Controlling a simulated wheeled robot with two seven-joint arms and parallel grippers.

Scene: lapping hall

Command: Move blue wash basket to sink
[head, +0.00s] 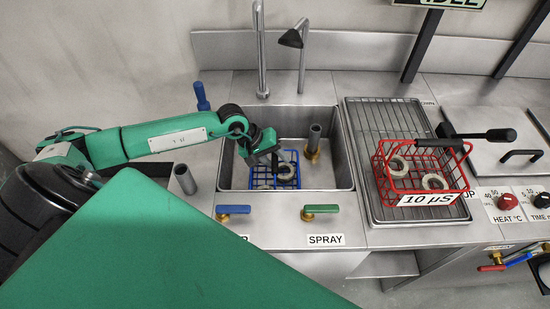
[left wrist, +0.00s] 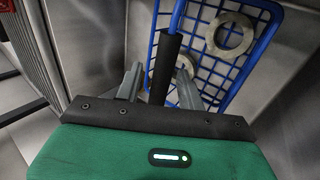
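The blue wash basket (head: 288,172) is inside the steel sink basin (head: 325,176), near its middle. In the left wrist view the basket (left wrist: 240,72) shows its blue mesh, two pale rings and a black handle grip (left wrist: 168,60). My left gripper (head: 263,153) reaches down into the sink from the left, over the basket's left part, and hides some of it. In the left wrist view its two fingers (left wrist: 160,76) stand apart, one on each side of the black grip, with a gap visible. My right gripper is not in view.
A red basket (head: 388,178) labelled 10 µS, holding rings, stands on the drain rack (head: 365,115) right of the sink. A grey standpipe (head: 313,138) rises in the sink. Faucets (head: 262,60) stand behind it. Blue (head: 233,209) and green (head: 321,208) valve levers sit in front.

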